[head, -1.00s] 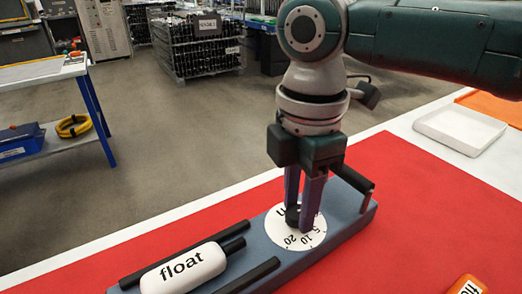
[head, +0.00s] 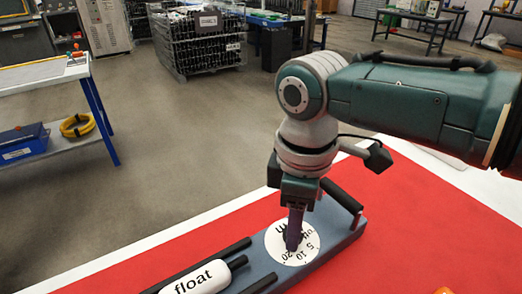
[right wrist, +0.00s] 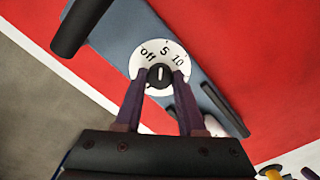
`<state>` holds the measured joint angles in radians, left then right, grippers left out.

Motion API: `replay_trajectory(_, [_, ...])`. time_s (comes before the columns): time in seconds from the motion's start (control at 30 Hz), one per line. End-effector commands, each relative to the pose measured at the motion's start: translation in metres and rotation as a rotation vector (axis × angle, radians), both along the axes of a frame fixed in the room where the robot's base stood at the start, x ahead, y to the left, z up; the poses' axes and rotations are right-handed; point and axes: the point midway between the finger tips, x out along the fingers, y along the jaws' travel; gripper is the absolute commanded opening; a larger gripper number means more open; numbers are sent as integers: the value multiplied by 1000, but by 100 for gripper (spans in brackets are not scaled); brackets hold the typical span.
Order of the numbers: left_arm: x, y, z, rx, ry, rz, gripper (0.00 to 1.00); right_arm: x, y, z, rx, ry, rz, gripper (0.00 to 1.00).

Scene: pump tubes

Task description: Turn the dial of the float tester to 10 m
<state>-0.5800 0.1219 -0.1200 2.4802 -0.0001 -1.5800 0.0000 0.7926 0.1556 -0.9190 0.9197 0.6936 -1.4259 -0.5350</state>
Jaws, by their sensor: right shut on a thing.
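The float tester (head: 347,233) is a blue-grey bar on the red mat. Its white dial disc (head: 275,240) bears off, 5, 10 and 20 marks; the disc also shows in the right wrist view (right wrist: 152,45). My right gripper (head: 294,245) points down over the dial. In the right wrist view, its two purple fingers (right wrist: 160,78) are shut on the black knob (right wrist: 159,77) from both sides. The knob's white line points roughly toward 5. In the head view the fingers mostly hide the knob. My left gripper is not in view.
A white float (head: 203,279) lies between black rods on the tester's near-left part. A black handle (head: 341,195) stands at its far end. An orange thing (head: 443,291) shows at the bottom edge.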

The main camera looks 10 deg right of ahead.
Motion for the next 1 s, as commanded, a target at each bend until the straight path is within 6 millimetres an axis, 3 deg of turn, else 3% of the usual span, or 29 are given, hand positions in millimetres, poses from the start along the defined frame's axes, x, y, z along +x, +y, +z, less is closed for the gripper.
replay_trajectory(0.4, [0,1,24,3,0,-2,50,0,1,3,2,1,-397,0])
replay_trajectory(1.0, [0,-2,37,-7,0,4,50,0,1,1,1,-1,-843,0])
